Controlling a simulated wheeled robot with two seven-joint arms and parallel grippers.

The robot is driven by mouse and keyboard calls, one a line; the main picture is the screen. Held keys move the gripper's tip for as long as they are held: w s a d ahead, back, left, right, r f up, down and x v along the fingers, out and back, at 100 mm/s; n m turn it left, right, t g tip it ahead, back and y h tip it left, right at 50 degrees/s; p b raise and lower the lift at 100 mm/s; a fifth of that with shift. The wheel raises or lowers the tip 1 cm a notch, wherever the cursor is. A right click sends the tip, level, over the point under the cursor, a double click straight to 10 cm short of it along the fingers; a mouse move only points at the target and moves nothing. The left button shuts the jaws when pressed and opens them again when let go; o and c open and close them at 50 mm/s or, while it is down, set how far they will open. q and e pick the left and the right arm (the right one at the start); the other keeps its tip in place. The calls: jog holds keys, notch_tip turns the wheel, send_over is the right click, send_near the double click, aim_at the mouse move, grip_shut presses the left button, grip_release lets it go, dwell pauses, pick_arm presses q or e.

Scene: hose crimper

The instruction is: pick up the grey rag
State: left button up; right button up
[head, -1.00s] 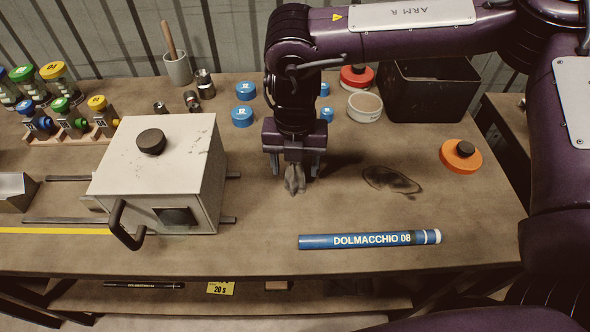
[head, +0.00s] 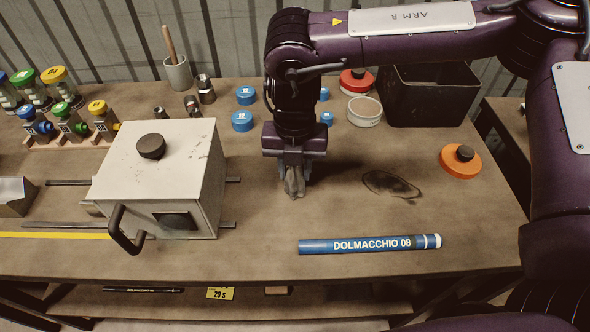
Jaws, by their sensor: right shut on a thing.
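The grey rag (head: 294,184) is a small crumpled piece of cloth near the middle of the bench, right of the white box. My right gripper (head: 294,170) points down at it from above and is shut on it. The rag bunches up below the fingertips. I cannot tell whether its lower end touches the bench. My left gripper is not in view.
A white box (head: 150,175) with a black knob and handle stands left. A blue tube (head: 370,244) lies in front. A dark stain (head: 390,184) and an orange disc (head: 460,160) are right. Blue caps (head: 242,121), a white tub (head: 364,111) and a black bin (head: 432,95) stand behind.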

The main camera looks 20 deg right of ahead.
notch_tip(320, 180, up, 20)
jog(key=p, duration=0.2)
jog(key=shift+f, duration=0.2)
